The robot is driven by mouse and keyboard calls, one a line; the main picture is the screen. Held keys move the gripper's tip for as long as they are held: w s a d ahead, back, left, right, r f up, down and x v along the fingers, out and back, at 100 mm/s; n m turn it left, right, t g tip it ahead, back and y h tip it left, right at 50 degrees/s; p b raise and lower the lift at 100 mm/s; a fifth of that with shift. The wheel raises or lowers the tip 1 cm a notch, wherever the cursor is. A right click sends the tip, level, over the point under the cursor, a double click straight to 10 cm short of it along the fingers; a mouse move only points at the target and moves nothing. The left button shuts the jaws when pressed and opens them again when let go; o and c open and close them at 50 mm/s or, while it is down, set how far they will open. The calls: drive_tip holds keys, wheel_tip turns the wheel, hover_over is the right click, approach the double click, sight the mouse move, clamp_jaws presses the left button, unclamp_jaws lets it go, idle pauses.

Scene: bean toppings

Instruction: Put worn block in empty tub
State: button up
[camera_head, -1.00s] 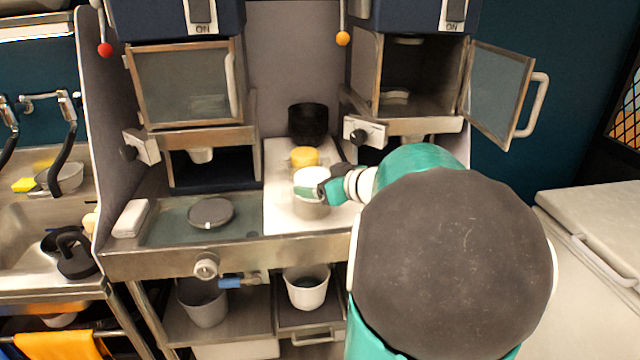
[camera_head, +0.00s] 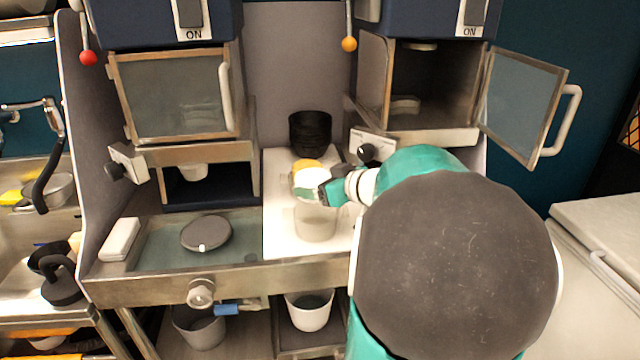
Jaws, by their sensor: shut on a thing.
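My gripper (camera_head: 325,190) is teal and dark and sits over the white board in the middle of the counter. It is shut on a white rounded piece (camera_head: 308,182), which may be the worn block. The piece is above a pale tub (camera_head: 315,226) standing on the board. I cannot see into this tub. A white tub (camera_head: 309,312) and a grey tub (camera_head: 200,328) stand on the shelf below the counter.
A yellow round thing (camera_head: 306,163) and black stacked bowls (camera_head: 310,132) stand behind my gripper. A dark round lid (camera_head: 206,233) lies on the left tray. The right cabinet's door (camera_head: 522,103) stands open. My arm hides the counter's right end.

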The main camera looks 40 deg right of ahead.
drive_tip(key=shift+s+d, duration=0.1)
drive_tip(key=shift+s, duration=0.1)
drive_tip(key=shift+w+f, duration=0.25)
drive_tip(key=shift+f, duration=0.45)
drive_tip(key=shift+s+f, duration=0.25)
drive_tip(key=shift+w+f, duration=0.2)
drive_tip(key=shift+f, duration=0.6)
drive_tip(key=shift+s+f, duration=0.15)
drive_tip(key=shift+f, duration=0.35)
